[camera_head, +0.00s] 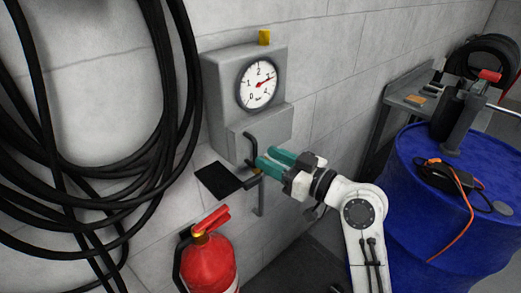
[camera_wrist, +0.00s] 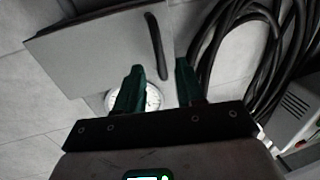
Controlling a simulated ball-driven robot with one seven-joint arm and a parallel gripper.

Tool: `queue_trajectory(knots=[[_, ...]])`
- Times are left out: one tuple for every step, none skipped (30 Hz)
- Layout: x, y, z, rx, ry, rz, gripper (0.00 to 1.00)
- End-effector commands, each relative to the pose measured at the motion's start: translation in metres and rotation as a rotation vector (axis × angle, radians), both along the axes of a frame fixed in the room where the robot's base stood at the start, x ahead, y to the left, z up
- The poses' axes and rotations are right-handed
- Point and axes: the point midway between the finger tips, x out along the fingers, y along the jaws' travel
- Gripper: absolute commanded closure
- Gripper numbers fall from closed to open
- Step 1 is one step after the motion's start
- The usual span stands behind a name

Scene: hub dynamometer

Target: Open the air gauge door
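The air gauge is a grey box (camera_head: 222,85) on the wall with a white round dial (camera_head: 258,84). Below the dial is a protruding grey door panel (camera_head: 268,127) with a dark bar handle (camera_head: 250,146). In the wrist view the grey panel (camera_wrist: 95,50) is tilted, and its black handle (camera_wrist: 154,45) shows beside the finger tips. The dial (camera_wrist: 152,97) is partly hidden by a finger. My gripper (camera_head: 266,160) has green fingers at the handle's lower end. In the wrist view my gripper (camera_wrist: 160,68) is open, with the handle's end between the fingers; contact cannot be told.
A dark flat plate (camera_head: 217,180) sits left of my gripper. A red extinguisher (camera_head: 209,266) stands below. Black hoses (camera_head: 150,90) hang on the left. A blue drum (camera_head: 420,225) with tools on top stands at right, near a grey bench (camera_head: 405,88).

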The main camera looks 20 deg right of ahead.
Motion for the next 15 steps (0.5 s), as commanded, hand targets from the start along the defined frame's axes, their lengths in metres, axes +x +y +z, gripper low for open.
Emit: queue_trajectory(knots=[[0.007,0.005,0.002,-0.001,0.0,0.002,0.62],[0.011,0.007,0.002,0.0,0.001,0.001,0.62],[0.015,0.009,0.002,0.0,0.001,0.002,0.62],[0.018,0.011,0.001,0.0,0.001,0.002,0.62],[0.021,0.012,0.001,0.0,0.0,0.002,0.62],[0.023,0.014,0.001,0.0,0.0,0.002,0.62],[0.025,0.015,0.001,0.0,0.0,0.002,0.62],[0.026,0.016,0.001,0.0,0.0,0.001,0.62],[0.028,0.016,0.0,0.0,0.001,0.001,0.62],[0.028,0.017,0.0,-0.001,0.002,0.001,0.62],[0.029,0.017,0.0,-0.001,0.002,0.001,0.62],[0.029,0.017,-0.001,-0.001,0.002,0.0,0.62],[0.029,0.017,-0.001,-0.001,0.002,0.0,0.62],[0.029,0.017,-0.001,-0.001,0.002,0.0,0.62],[0.029,0.017,-0.001,-0.001,0.002,0.0,0.62]])
